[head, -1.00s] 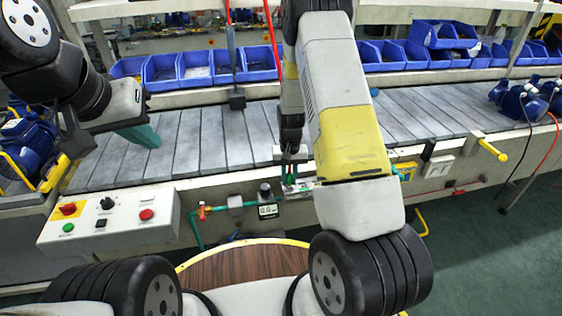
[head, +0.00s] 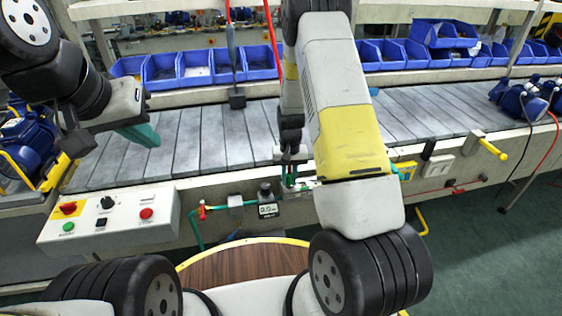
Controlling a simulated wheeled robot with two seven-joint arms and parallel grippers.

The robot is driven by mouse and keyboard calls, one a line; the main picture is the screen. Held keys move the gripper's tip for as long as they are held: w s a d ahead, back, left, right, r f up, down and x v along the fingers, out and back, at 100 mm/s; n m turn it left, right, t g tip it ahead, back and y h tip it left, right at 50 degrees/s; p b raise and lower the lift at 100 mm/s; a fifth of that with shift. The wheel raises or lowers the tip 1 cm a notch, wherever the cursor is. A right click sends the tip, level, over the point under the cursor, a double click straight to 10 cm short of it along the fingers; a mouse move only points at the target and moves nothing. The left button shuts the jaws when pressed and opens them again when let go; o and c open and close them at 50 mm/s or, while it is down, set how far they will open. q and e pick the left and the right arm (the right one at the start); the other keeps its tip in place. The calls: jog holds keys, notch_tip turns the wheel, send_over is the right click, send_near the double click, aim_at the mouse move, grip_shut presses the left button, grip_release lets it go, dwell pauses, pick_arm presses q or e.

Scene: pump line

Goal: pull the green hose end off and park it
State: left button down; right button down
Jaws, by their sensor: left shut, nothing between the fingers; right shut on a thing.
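My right gripper (head: 290,172) points down at the front edge of the bench, by the green line fittings. It is shut on what looks like the green hose end; the grip is small and partly hidden by my arm. The green hose (head: 194,228) runs down on the left from a valve with a red handle (head: 202,209). A gauge with a small display (head: 267,205) sits on the line, just below left of my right gripper. My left gripper (head: 141,134) is shut and empty above the left part of the slatted bench. I cannot make out a parking place.
A control box (head: 112,222) with buttons is at the lower left. Blue bins (head: 198,68) line the back of the slatted bench (head: 226,140). Blue pumps stand at left (head: 26,150) and right (head: 520,100). A yellow handle (head: 492,150) sticks out at right.

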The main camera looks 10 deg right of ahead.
jog(key=c, duration=1.2)
grip_release()
jog(key=shift+o, duration=0.4)
jog(key=shift+r, duration=3.5)
